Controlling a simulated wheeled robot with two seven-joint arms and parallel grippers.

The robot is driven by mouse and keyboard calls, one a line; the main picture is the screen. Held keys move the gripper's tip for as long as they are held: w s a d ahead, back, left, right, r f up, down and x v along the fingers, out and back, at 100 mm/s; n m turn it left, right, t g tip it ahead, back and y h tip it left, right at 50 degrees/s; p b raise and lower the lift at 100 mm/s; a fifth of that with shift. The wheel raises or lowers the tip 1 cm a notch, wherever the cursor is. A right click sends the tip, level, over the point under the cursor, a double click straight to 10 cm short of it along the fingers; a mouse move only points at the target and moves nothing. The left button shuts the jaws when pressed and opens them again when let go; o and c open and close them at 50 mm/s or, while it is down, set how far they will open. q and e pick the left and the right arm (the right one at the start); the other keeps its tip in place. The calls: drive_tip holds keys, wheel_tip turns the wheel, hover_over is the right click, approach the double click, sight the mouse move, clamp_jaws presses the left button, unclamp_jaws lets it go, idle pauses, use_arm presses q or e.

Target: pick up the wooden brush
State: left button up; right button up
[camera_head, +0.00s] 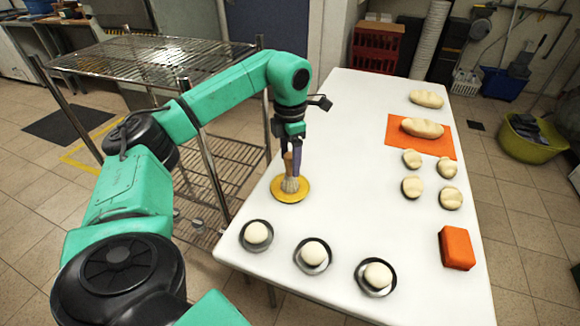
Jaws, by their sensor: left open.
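The wooden brush (290,184) stands upright, pale bristles down, on a round yellow plate (280,197) at the left edge of the white table (345,180). My left gripper (293,160) points down right over it, with its fingers open at the brush's handle. The fingers partly hide the handle, and I cannot tell whether they touch it. My right gripper is not in view.
Three dough balls in small dishes (313,255) line the near edge. An orange block (457,248), several rolls (412,187) and loaves, one on an orange mat (440,145), lie to the right. A wire rack (150,52) stands left. The table's middle is clear.

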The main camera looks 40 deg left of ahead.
use_arm(q)
wheel_tip(320, 180, down, 3)
drive_tip(key=shift+w+a+r, duration=0.1)
clamp_jaws()
drive_tip(key=shift+r, duration=0.1)
wheel_tip(320, 180, up, 12)
drive_tip(key=shift+r+p, duration=0.15)
drive_tip(key=shift+p, duration=0.85)
wheel_tip(320, 180, up, 8)
drive_tip(key=p, duration=0.5)
